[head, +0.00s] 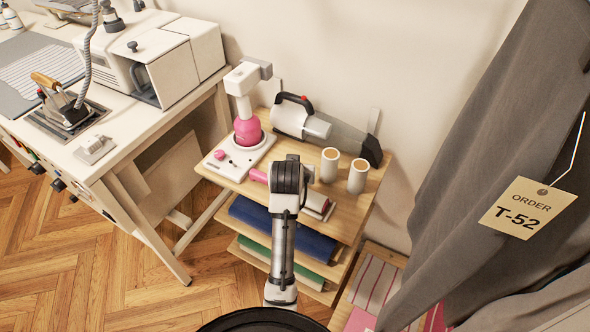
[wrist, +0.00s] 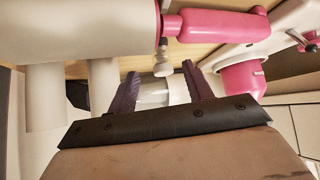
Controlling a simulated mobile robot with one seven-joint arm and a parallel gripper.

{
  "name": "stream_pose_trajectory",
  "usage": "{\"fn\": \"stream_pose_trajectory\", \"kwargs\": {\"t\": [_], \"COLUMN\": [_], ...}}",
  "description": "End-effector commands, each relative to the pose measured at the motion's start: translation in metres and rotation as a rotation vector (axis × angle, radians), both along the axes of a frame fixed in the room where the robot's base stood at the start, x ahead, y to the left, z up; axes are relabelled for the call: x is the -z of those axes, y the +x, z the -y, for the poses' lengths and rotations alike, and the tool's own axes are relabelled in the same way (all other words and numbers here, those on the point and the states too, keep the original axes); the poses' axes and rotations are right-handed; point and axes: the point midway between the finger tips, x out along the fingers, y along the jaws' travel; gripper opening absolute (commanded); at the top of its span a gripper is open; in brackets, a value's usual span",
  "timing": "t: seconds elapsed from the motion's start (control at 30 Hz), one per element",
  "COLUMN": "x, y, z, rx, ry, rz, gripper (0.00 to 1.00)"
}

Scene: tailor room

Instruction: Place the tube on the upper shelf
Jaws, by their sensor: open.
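Two cream tubes, a left one (head: 329,165) and a right one (head: 357,177), stand upright side by side on the top board of a wooden shelf unit (head: 352,208). I cannot tell which one is the task's tube. Both also show at the left of the wrist view, a nearer one (wrist: 45,98) and another beside it (wrist: 103,82). My gripper (wrist: 160,72) is open above the top board, to the left of the tubes in the head view, and touches neither. Nothing is held between its fingers. In the head view my arm hides the fingertips.
A lint roller with a pink handle (head: 258,175) lies close to my gripper. A white machine with a pink bulb (head: 248,131) stands left, and a handheld vacuum (head: 325,127) lies behind. Lower boards hold blue (head: 315,243) and green fabric. Grey cloth (head: 470,150) hangs at right.

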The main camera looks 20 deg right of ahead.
Motion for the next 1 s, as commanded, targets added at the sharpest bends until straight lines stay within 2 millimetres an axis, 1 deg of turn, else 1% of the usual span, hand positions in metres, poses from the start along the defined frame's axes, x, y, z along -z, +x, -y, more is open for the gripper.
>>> {"fn": "stream_pose_trajectory", "kwargs": {"t": [0.17, 0.27, 0.4, 0.5, 0.63, 0.83, 0.87, 1.0], "x": [0.007, 0.011, 0.021, 0.031, 0.037, 0.038, 0.038, 0.038], "y": [0.008, 0.017, 0.033, 0.041, 0.046, 0.046, 0.046, 0.046], "z": [0.003, 0.006, 0.011, 0.014, 0.016, 0.016, 0.016, 0.016], "rx": [-0.001, -0.001, -0.002, -0.002, -0.002, -0.002, -0.002, -0.002], "ry": [0.000, 0.001, 0.001, 0.001, 0.000, 0.000, 0.000, 0.000], "rz": [0.001, 0.000, -0.001, 0.000, 0.001, 0.002, 0.002, 0.002], "gripper": [0.51, 0.51, 0.51, 0.51, 0.51, 0.51, 0.48, 0.30]}}
